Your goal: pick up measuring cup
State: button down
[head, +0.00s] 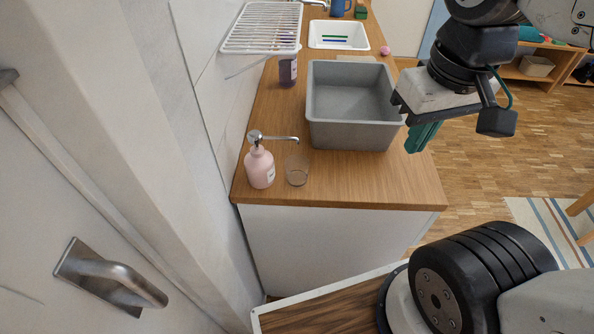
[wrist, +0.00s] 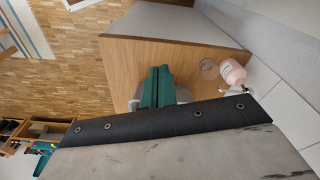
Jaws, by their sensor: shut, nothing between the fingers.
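A small clear cup (head: 297,171), which looks like the measuring cup, stands upright on the wooden counter near its front end, just right of a pink soap bottle. It also shows in the wrist view (wrist: 208,68), right of my fingers. My gripper (head: 422,137) is at the right edge of the counter, beside the grey basin. Its green fingers are together with nothing held, and they show in the wrist view (wrist: 156,84). The gripper is well apart from the cup.
The pink soap bottle (head: 260,167) has its metal pump reaching toward the cup. The grey basin (head: 352,136) stands behind the cup. A dark bottle (head: 288,72), a wire rack (head: 262,27) and a white sink (head: 338,35) are farther back. The counter's front right is clear.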

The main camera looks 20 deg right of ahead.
aim_at(295, 180)
jog(key=u, duration=2.2)
jog(key=k, duration=1.3)
jog(key=z, duration=1.55)
jog(key=i, duration=0.5)
jog(key=z, duration=0.05)
